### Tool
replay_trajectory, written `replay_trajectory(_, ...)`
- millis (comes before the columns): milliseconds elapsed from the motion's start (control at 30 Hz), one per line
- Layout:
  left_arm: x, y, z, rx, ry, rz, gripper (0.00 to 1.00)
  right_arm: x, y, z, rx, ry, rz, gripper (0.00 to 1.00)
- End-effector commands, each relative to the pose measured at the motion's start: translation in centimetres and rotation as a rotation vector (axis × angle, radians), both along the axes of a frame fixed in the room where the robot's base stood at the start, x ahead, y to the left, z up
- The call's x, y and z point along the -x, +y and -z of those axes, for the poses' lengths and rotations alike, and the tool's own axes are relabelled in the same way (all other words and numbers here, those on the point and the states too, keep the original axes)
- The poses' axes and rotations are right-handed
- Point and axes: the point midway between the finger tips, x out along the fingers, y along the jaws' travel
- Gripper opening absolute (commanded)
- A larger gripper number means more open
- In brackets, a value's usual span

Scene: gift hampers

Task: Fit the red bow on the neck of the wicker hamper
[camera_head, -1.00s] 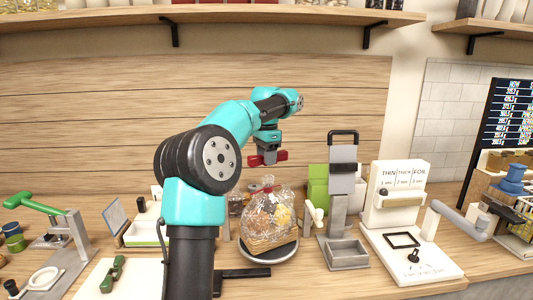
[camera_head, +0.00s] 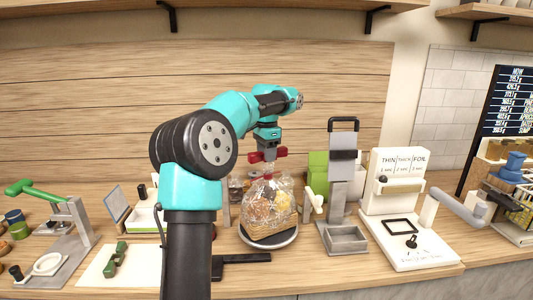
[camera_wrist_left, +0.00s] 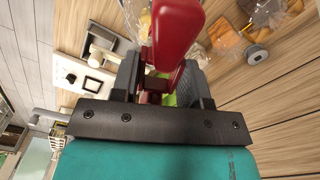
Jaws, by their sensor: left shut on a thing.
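The red bow (camera_head: 256,157) is in my left gripper (camera_head: 268,150), held just above the wicker hamper. In the left wrist view the bow (camera_wrist_left: 176,30) sits large between the two dark fingers (camera_wrist_left: 160,85), which are shut on it. The wicker hamper (camera_head: 268,208) is wrapped in clear film and stands on a round grey turntable (camera_head: 268,238). Its gathered neck lies right below the bow; whether the two touch, I cannot tell. My right gripper is not in view.
Right of the hamper stand a grey press (camera_head: 343,190) and a white sealer (camera_head: 397,200) marked THIN, THICK, FOIL. Left are a white tray (camera_head: 145,222), a green-handled tool (camera_head: 35,192) and a white sheet (camera_head: 105,265). A shelf runs above.

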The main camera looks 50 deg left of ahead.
Motion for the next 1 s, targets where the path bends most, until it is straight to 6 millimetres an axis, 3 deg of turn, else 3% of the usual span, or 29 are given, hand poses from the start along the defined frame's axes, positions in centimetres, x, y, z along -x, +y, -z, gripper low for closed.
replay_trajectory(1000, 0.02, -0.01, 0.82, 0.000, 0.000, 0.000, 0.11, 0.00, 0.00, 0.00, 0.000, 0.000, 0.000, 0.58)
